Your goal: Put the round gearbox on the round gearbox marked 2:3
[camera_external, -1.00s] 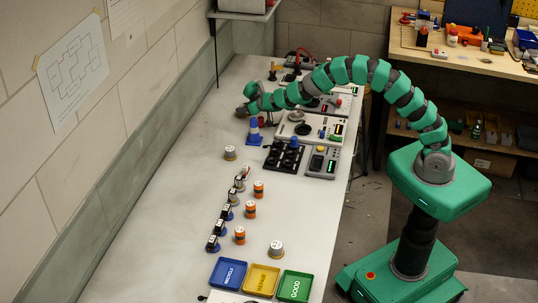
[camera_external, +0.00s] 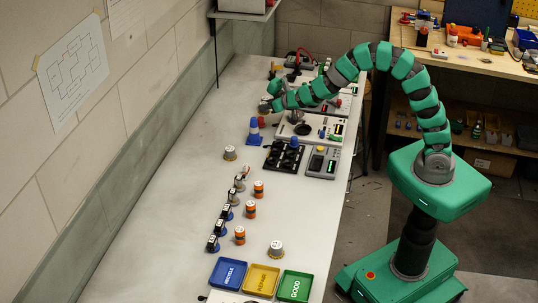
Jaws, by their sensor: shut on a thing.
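My gripper (camera_external: 266,104) is above the far part of the bench. It is shut on a small, round greyish thing, which looks like a round gearbox; the thing is mostly hidden at this size. One round gearbox (camera_external: 230,153), grey with a yellowish base and a white top, stands upright on the left side of the bench. A similar round gearbox (camera_external: 276,249) stands near the front, behind the trays. Their top marks are too small to read, so I cannot tell which says 2:3. My gripper is apart from both.
A blue cone-like part (camera_external: 254,132) stands just below my gripper. A black fixture (camera_external: 284,157) and a grey tester (camera_external: 323,162) are to its right. Several orange cylinders (camera_external: 250,209) and dark servos (camera_external: 221,227) stand nearer. Blue (camera_external: 228,284), yellow (camera_external: 262,291) and green (camera_external: 296,298) trays lie in front.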

